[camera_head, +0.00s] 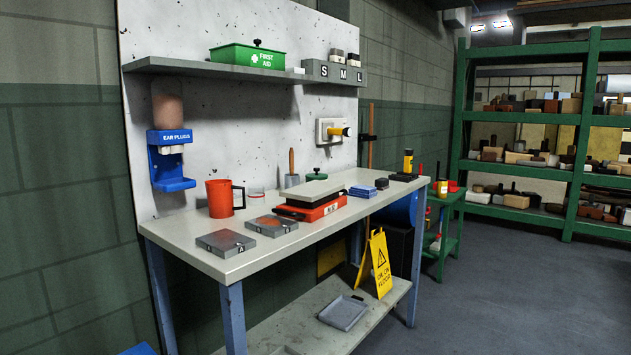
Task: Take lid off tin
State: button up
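A small round container with a green lid and a dark knob (316,175) stands at the back of the workbench; it looks like the tin. The lid appears to sit on it. Its lower part is partly hidden behind the red device with a grey top plate (312,208). A green first aid box (248,55) with a dark knob on top sits closed on the wall shelf. My gripper is not in view.
The workbench (240,264) also holds a red mug (220,198), two grey blocks (226,243) (272,225), a grey pot with a wooden handle (291,180) and blue pads (363,191). A yellow floor sign (380,263) stands on its lower shelf. Floor at right is clear.

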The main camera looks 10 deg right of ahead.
aim_at(316, 175)
jog(key=i+l+u, duration=0.3)
jog(key=i+l, duration=0.15)
jog(key=l, duration=0.25)
jog(key=i+l+u, duration=0.1)
jog(key=l, duration=0.25)
jog(key=i, duration=0.1)
